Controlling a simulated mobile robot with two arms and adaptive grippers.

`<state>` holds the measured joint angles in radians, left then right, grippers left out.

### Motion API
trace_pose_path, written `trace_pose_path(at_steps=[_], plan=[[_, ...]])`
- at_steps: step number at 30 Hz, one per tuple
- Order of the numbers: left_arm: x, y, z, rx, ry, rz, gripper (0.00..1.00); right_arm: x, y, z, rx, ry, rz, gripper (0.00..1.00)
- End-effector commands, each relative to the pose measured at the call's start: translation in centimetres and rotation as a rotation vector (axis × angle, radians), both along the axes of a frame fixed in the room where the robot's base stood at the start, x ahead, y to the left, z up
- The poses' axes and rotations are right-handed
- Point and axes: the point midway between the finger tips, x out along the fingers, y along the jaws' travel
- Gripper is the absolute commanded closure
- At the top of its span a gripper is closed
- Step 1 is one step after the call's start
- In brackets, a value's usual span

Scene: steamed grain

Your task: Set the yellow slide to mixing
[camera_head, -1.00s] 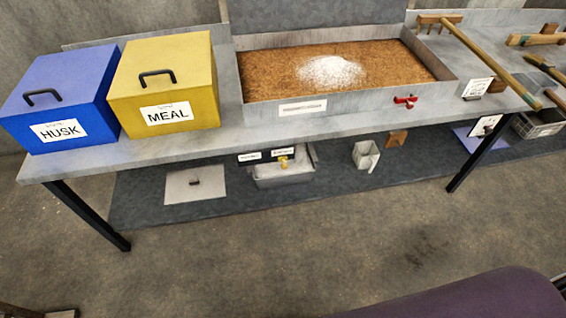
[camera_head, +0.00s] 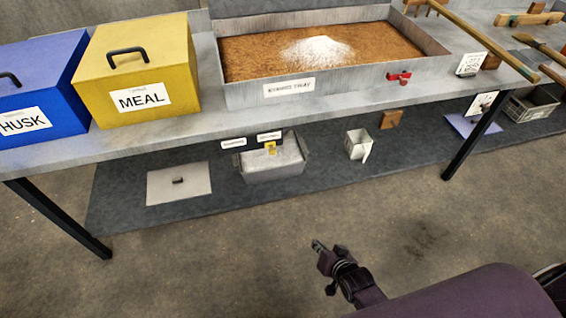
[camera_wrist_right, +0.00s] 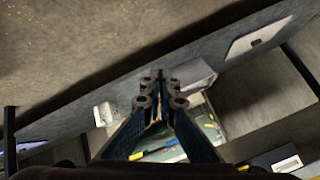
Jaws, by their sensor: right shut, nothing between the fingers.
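My right gripper (camera_head: 318,245) is low in front of the bench, apart from the bin, shut and empty. In the right wrist view my right gripper (camera_wrist_right: 158,78) points toward the lower shelf, its fingertips together. The slide cannot be made out for certain there. My left gripper is not in view.
A tray of brown grain with a white heap (camera_head: 318,52) stands on the bench (camera_head: 200,122), beside the yellow MEAL box (camera_head: 140,72) and blue HUSK box (camera_head: 40,85). A flat lid (camera_head: 180,184) and small white container (camera_head: 358,145) flank the bin. The floor in front is clear.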

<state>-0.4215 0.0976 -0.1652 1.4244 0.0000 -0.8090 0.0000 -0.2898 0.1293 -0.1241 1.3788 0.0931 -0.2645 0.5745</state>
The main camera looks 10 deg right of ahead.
Motion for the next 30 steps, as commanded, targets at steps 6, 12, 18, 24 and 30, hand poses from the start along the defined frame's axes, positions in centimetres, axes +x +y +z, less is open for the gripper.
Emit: trace_pose_path(at_steps=[6, 12, 18, 24, 30], plan=[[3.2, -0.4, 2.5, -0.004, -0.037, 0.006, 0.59, 7.1, 0.3, 7.9, 0.188, -0.22, -0.115, 1.0], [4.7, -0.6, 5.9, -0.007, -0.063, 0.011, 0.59, 10.5, 0.6, 16.5, 0.374, -0.399, -0.178, 1.0], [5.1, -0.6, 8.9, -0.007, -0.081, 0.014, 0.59, 11.5, 1.0, 23.1, 0.518, -0.519, -0.2, 1.0], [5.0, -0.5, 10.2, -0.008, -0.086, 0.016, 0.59, 11.5, 1.1, 26.0, 0.577, -0.564, -0.204, 1.0], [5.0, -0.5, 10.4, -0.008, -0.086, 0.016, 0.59, 11.5, 1.1, 26.3, 0.582, -0.566, -0.204, 1.0]])
